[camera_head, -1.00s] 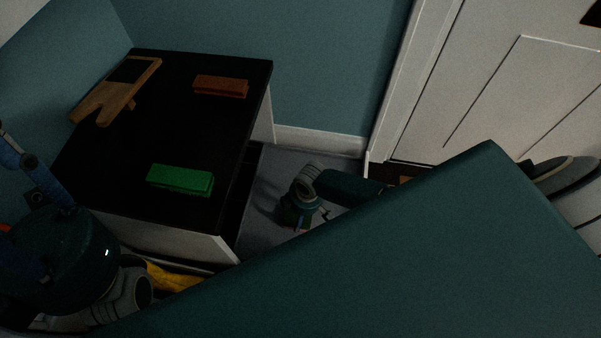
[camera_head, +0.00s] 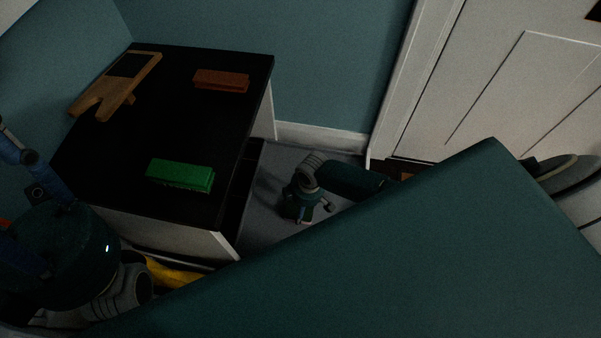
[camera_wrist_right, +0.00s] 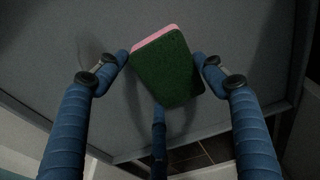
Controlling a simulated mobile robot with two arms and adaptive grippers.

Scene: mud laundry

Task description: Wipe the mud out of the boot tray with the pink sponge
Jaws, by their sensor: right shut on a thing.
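My right gripper (camera_head: 306,214) reaches down over a grey surface (camera_head: 263,222) beside the bench. In the right wrist view this gripper (camera_wrist_right: 166,62) is shut on a sponge (camera_wrist_right: 168,72) with a dark green face and a pink edge.
A black-topped bench (camera_head: 150,130) holds a green brush-like block (camera_head: 180,175), a reddish-brown one (camera_head: 221,80) and a wooden boot jack (camera_head: 118,85). A yellow thing (camera_head: 172,274) lies below its front. A white door (camera_head: 500,90) stands at the right. Brown tiles (camera_wrist_right: 195,155) show beyond the grey surface.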

